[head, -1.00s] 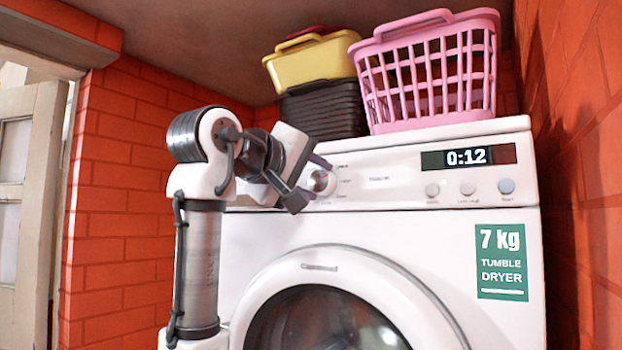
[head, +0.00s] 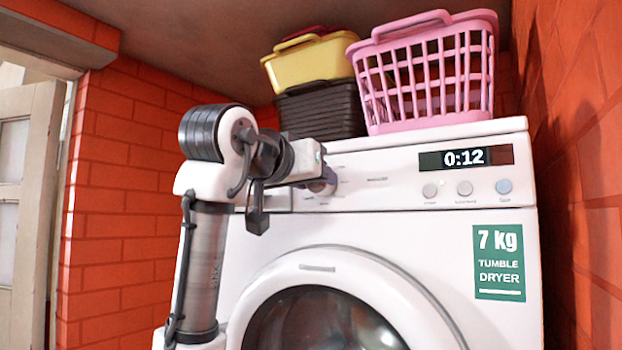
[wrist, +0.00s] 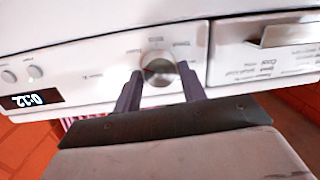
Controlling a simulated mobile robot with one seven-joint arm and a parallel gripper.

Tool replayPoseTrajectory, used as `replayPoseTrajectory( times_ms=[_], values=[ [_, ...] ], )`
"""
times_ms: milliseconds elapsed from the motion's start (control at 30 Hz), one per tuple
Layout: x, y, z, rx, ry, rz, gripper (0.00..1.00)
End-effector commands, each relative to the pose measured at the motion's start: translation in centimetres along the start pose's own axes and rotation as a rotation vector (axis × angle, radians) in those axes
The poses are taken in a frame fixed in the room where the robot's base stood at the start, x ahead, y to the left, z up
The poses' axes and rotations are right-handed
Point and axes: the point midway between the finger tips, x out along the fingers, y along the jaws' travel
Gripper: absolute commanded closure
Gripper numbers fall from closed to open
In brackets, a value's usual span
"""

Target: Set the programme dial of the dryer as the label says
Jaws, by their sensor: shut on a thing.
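The white tumble dryer (head: 400,235) faces me. Its programme dial (wrist: 159,72) is a round silver knob on the control panel, with small printed marks around it that are too blurred to read. My gripper (wrist: 160,84) is shut on the dial, one dark finger on each side of it in the wrist view. In the head view my gripper (head: 322,180) covers most of the dial. The display (head: 466,158) reads 0:12. A green label (head: 499,262) on the dryer's front reads "7 kg TUMBLE DRYER". No label naming a programme is readable.
A pink basket (head: 425,75), a dark crate (head: 322,110) and a yellow crate (head: 308,62) stand on the dryer's top. Several round buttons (head: 465,188) sit below the display. A drawer front (wrist: 265,52) lies beside the dial. Brick walls flank the dryer.

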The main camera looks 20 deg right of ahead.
Motion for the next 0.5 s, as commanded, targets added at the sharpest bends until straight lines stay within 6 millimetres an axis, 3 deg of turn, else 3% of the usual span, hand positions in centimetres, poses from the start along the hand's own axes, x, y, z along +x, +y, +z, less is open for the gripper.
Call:
replayPoseTrajectory(
  times_ms=[500],
  values=[
    [0.11, 0.05, 0.39, 0.486, 0.026, -0.048, 0.81]
  ],
)
